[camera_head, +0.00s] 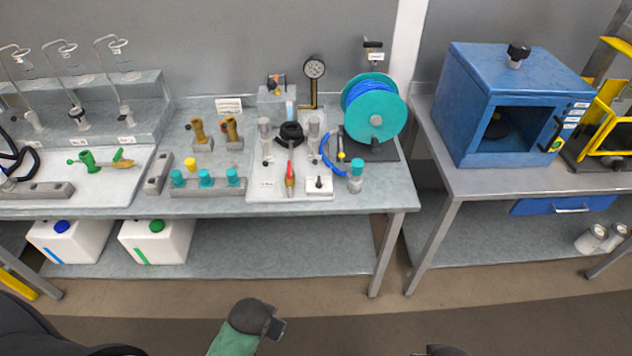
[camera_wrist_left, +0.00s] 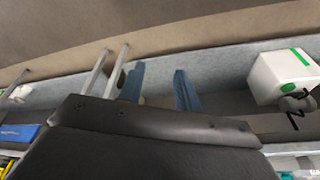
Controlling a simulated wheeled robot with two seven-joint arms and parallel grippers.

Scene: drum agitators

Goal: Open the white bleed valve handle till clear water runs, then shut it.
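The white bleed valve handle cannot be told apart for certain at this size. In the head view a valve with a red lever (camera_head: 290,177) stands upright on a white board (camera_head: 257,190) on the bench. Beside it is a small white block with a black knob (camera_head: 319,185). A round pressure gauge (camera_head: 314,69) stands behind on a bent pipe. My left gripper (camera_wrist_left: 158,78) shows in the left wrist view with its two blue fingers apart and nothing between them. It is away from the valves, facing the bench's lower shelf. My right gripper is not seen.
A teal hose reel (camera_head: 375,112) stands at the bench's right end. Brass fittings (camera_head: 198,132) and a rack with teal caps (camera_head: 205,180) are left of the board. White canisters (camera_head: 156,243) sit on the lower shelf. A blue cabinet (camera_head: 515,105) stands on the right-hand bench.

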